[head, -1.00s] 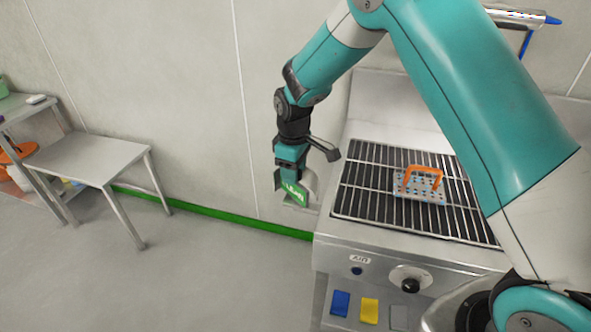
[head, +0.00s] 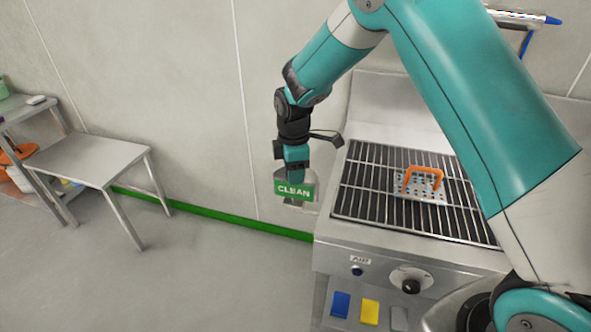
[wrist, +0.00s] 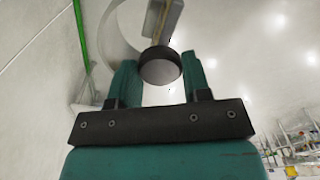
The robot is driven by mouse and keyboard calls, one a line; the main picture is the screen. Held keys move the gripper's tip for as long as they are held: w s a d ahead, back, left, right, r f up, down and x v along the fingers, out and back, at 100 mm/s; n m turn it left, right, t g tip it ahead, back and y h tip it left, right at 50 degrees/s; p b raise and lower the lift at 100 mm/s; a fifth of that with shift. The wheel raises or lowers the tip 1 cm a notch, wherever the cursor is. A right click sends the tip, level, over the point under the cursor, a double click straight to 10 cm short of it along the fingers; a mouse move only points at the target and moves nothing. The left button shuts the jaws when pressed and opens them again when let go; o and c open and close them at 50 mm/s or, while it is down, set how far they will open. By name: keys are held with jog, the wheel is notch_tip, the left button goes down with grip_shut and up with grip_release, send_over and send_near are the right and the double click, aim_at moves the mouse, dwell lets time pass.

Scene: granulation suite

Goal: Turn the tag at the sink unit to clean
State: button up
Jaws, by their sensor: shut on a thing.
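The tag (head: 294,190) hangs at the left side of the sink unit (head: 420,252) in the head view. Its green face, with white "CLEAN" lettering, faces the camera, and the word reads level and upright. My gripper (head: 296,168) points down from above and is shut just over the tag. In the wrist view my gripper's two teal fingers (wrist: 160,75) stand on either side of a dark round knob (wrist: 160,66). A narrow grey piece (wrist: 163,20) shows beyond the knob. The fingers hide part of the tag's mount.
A grated top with an orange-handled perforated plate (head: 420,188) lies right of my gripper. The unit's front has a black knob (head: 411,286) and blue, yellow and grey pieces below. A steel table (head: 90,162) stands left; the floor between is clear.

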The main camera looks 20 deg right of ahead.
jog(key=shift+s+f, duration=0.15)
jog(key=shift+s, duration=0.05)
jog(key=o, duration=0.9)
jog(key=shift+o, duration=0.2)
jog(key=shift+w+r, duration=0.1)
jog(key=shift+r, duration=0.1)
jog(key=shift+r, duration=0.35)
notch_tip(320, 180, up, 16)
jog(key=b, duration=0.2)
jog(key=shift+r, duration=0.25)
